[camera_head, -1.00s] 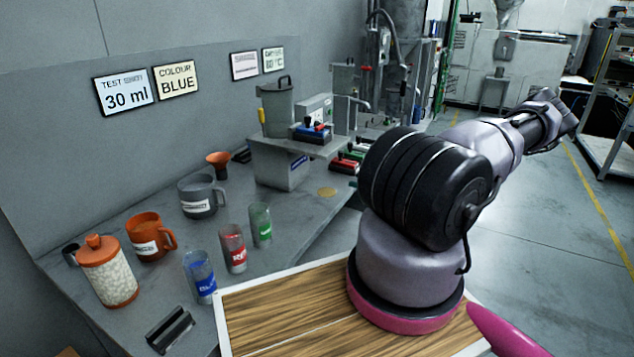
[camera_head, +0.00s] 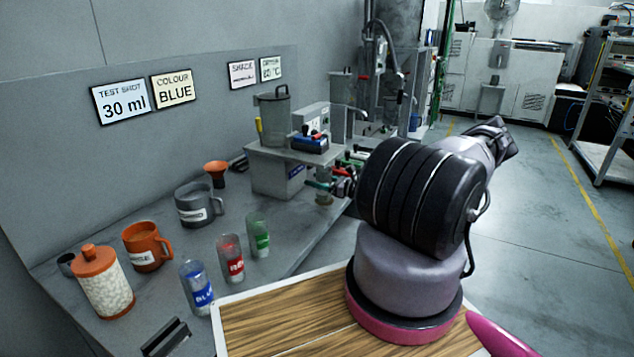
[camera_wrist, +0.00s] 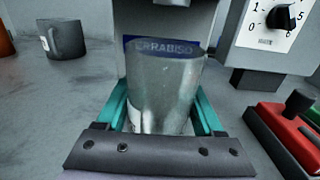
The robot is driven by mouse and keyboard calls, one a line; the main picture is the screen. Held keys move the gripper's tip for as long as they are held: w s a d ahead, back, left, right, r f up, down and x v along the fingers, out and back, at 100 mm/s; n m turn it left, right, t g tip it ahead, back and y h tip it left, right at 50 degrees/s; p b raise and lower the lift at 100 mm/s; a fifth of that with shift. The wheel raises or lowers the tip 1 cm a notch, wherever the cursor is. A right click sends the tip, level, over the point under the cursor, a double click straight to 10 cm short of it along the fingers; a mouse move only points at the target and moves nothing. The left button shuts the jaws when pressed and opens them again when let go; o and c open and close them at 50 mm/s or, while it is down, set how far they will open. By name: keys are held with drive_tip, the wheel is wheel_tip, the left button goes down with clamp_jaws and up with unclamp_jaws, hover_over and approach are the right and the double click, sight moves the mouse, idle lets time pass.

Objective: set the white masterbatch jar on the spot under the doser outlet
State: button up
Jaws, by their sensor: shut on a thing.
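My gripper (camera_wrist: 160,112) has its teal fingers on either side of a clear grey jar (camera_wrist: 165,85) with a white label edge, and is shut on it. I take this for the white masterbatch jar. In the head view, the held jar (camera_head: 324,198) is upright below the front of the doser (camera_head: 280,170), at the bench edge. The round tan spot is hidden now, and the jar is at its place. I cannot tell whether the jar's base touches the bench. The doser front with blue lettering is close behind the jar in the wrist view.
Blue (camera_head: 197,288), red (camera_head: 231,260) and green (camera_head: 258,237) jars stand on the bench. A red-topped block (camera_wrist: 285,135) is close right of the gripper.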

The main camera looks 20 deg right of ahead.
drive_tip(key=shift+s+f, duration=0.1)
drive_tip(key=shift+f, duration=0.1)
drive_tip(key=o, duration=1.5)
drive_tip(key=shift+s+d, duration=0.2)
drive_tip(key=shift+d, duration=0.05)
drive_tip(key=v, duration=1.1)
drive_tip(key=shift+s+d, duration=0.15)
drive_tip(key=shift+s, duration=0.05)
